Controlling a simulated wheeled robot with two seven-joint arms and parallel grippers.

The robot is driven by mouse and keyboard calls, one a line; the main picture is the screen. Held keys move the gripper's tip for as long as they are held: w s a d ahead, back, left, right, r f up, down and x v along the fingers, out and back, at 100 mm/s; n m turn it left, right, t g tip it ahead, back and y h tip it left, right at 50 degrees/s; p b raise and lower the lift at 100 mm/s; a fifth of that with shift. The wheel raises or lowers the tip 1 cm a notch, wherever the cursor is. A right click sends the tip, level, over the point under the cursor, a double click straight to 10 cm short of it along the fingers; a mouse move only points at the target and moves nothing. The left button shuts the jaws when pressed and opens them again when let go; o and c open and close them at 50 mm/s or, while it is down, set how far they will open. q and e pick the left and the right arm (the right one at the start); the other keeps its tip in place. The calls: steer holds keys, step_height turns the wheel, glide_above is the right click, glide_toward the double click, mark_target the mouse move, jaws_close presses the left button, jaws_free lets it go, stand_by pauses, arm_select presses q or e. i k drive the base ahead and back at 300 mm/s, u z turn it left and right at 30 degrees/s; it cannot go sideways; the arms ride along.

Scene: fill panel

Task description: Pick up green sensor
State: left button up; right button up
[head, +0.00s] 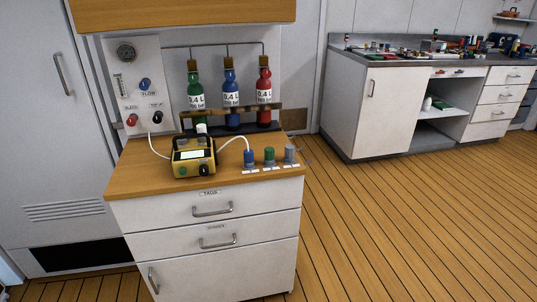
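The green sensor (269,156) is a small upright green-topped cylinder on the right part of the wooden cabinet top (139,180). It stands between a blue sensor (249,158) on its left and a grey sensor (290,154) on its right. A small white label lies in front of each. Neither of my grippers is in the head view.
A yellow device (194,160) stands left of the sensors; a white cable runs from it to the blue one. Green (196,96), blue (231,95) and red (264,93) bottles stand behind. A cluttered workbench (392,66) is at the right. The floor between is clear.

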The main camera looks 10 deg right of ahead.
mark_target(270, 151)
steer(key=z, duration=1.45)
steer(key=i, duration=1.65)
steer(key=u, duration=3.1)
